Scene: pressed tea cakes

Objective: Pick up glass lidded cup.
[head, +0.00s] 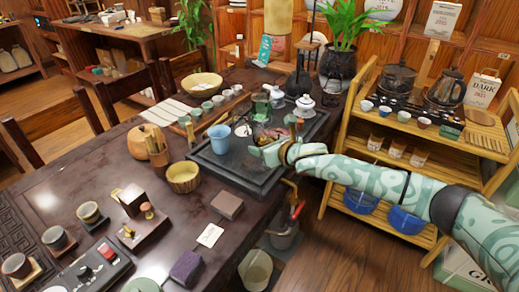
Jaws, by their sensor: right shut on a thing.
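My right gripper (262,150) reaches in from the right, low over the front part of the dark tea tray (225,172). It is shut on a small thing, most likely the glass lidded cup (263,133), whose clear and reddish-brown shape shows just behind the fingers. The fingers hide much of it, and I cannot tell whether it touches the tray. A green piece (260,105) and a white lidded cup (305,102) stand farther back on the tray. My left gripper is not in view.
A light blue cup (222,144) stands left of the right gripper. A dark kettle (299,80) and a potted plant (338,68) stand behind. A wooden shelf (400,160) is on the right.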

